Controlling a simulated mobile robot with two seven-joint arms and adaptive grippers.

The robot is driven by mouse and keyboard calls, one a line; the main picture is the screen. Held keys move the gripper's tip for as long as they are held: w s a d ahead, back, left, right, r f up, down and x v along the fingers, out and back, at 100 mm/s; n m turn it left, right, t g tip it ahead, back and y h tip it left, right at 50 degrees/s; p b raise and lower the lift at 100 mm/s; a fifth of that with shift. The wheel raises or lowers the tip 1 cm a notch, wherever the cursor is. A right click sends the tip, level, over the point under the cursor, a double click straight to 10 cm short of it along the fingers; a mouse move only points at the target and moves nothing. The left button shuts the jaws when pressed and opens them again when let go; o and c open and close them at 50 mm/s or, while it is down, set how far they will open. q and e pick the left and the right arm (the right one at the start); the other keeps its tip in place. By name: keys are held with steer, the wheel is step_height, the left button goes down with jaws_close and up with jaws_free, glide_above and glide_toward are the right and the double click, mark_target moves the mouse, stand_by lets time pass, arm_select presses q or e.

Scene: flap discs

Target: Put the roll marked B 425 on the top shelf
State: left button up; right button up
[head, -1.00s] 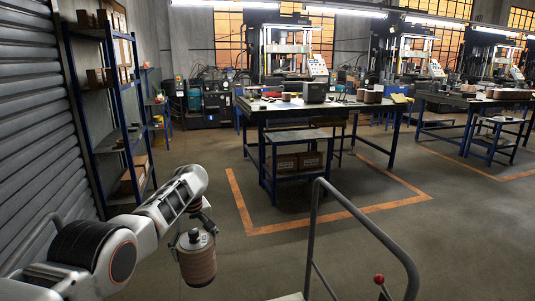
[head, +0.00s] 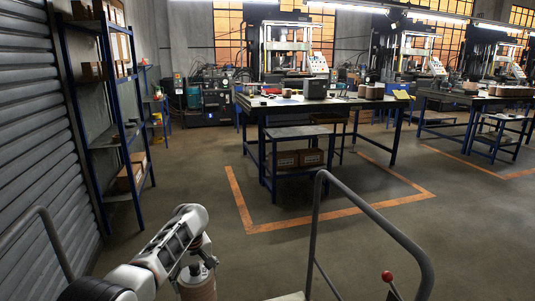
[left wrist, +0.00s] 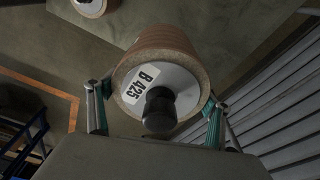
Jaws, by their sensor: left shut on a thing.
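The roll marked B 425 (left wrist: 175,55) is a brown cylinder with a pale end face, a dark knob and a white label reading B 425. My left gripper (left wrist: 156,110) is shut on it, with a finger on either side. In the head view the roll (head: 198,284) hangs below my left gripper (head: 196,268), clear of the floor, its lower end cut off by the frame. The blue-framed shelf rack (head: 120,110) stands at the left by the shutter; boxes sit on its upper shelves. My right gripper is not in view.
A second round end face (left wrist: 90,5) is partly seen at the top of the left wrist view. Cartons (head: 130,177) sit low on the rack. A workbench (head: 330,104) stands at centre. A grey handrail (head: 315,220) is close by. The floor between rack and workbench is clear.

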arm_select(q)
steer(key=shift+w+f+b, duration=0.2)
steer(key=shift+f+b, duration=1.2)
steer(key=shift+f, duration=2.25)
